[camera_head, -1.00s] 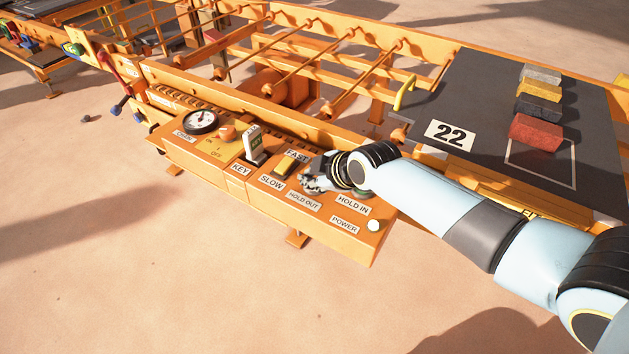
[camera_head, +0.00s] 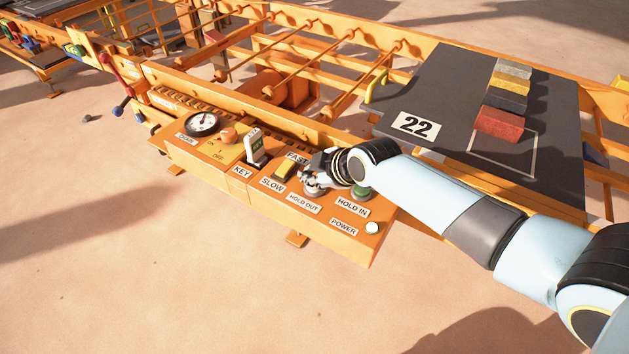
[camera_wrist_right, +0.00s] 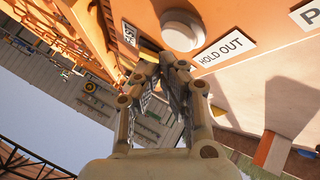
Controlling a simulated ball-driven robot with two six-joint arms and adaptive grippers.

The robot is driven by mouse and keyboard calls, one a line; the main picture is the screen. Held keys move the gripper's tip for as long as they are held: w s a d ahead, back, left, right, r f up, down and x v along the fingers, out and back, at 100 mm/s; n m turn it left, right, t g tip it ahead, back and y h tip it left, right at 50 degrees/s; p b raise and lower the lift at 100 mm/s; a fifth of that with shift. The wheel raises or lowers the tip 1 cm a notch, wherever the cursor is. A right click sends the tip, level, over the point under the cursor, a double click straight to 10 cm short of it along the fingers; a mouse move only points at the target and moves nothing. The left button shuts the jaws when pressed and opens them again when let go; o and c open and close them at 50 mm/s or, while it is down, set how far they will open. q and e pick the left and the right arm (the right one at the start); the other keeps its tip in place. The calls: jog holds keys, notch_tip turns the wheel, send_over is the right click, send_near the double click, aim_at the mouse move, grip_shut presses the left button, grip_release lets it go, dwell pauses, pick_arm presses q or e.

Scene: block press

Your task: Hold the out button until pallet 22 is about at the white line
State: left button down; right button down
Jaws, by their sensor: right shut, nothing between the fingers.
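The dark pallet marked 22 (camera_head: 450,92) lies on the orange conveyor frame at the right. It bears a row of blocks and a white outlined rectangle. The HOLD OUT button (camera_wrist_right: 183,31), round and pale, is on the orange control panel (camera_head: 210,160); in the head view it is partly covered by my gripper. My right gripper (camera_wrist_right: 172,62) is shut and empty, its fingertips at the button's lower edge in the wrist view; I cannot tell whether they press it. It also shows in the head view (camera_head: 308,178). I cannot make out a separate white line beside the pallet.
On the panel are a green HOLD IN button (camera_head: 361,190), a yellow FAST/SLOW switch (camera_head: 285,168), a key (camera_head: 254,147), an orange knob (camera_head: 228,136) and a dial (camera_head: 203,123). Bare rollers (camera_head: 340,100) lie left of the pallet. Sandy ground is open in front.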

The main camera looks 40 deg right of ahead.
aim_at(312, 187)
notch_tip(312, 187, up, 5)
jog(key=p, duration=0.4)
jog(key=shift+p, duration=0.4)
jog(key=shift+f, duration=0.1)
dwell(1.0)
